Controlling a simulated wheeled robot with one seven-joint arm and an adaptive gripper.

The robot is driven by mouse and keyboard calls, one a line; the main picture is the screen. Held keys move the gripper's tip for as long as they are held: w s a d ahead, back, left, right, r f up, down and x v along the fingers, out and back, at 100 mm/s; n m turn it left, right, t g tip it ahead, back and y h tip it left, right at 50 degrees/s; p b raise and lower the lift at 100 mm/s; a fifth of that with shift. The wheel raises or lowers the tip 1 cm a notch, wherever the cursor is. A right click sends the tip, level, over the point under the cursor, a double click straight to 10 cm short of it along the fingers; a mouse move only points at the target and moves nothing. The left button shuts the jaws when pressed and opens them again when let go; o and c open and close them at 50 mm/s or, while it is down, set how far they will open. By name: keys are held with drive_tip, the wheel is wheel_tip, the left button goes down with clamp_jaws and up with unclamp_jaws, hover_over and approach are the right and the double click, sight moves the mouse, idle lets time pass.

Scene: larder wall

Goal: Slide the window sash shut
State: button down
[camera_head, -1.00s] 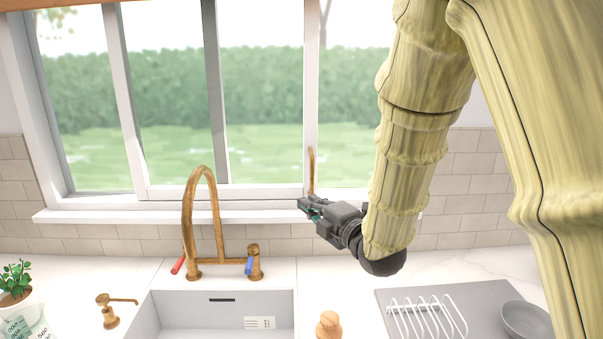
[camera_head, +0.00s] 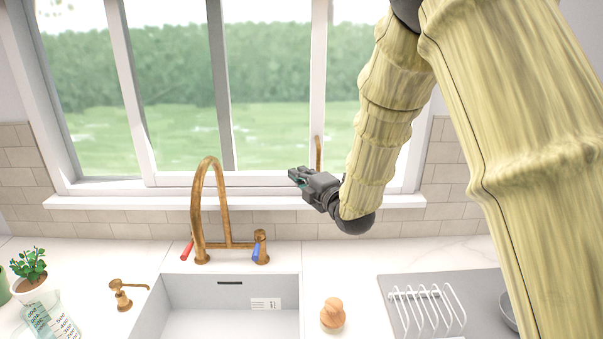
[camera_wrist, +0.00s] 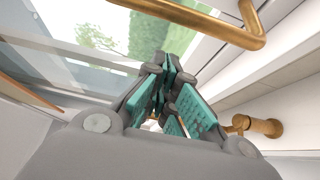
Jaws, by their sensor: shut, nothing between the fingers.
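The window sash (camera_head: 318,80) is a white-framed glass pane. Its left stile (camera_head: 128,90) stands apart from the left jamb of the window frame, leaving a gap. A slim brass upright handle (camera_head: 319,150) is on the sash's right stile. My gripper (camera_head: 293,176) is shut and empty, just left of the handle's lower end and above the sill; its wrist partly covers the area below the handle. I cannot tell whether it touches the sash. The wrist view shows the teal-padded fingers (camera_wrist: 170,100) and a bent brass bar (camera_wrist: 200,20) close by, which I cannot identify surely.
A brass bridge tap (camera_head: 208,200) with red and blue levers stands left of my gripper, behind the sink (camera_head: 230,318). The sill (camera_head: 130,202) runs below the window.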

drive_tip(key=d+p, duration=0.1)
drive_tip(key=d, duration=0.1)
drive_tip(key=shift+w+d, duration=0.15)
drive_tip(key=shift+d, duration=0.2)
drive_tip(key=shift+d, duration=0.15)
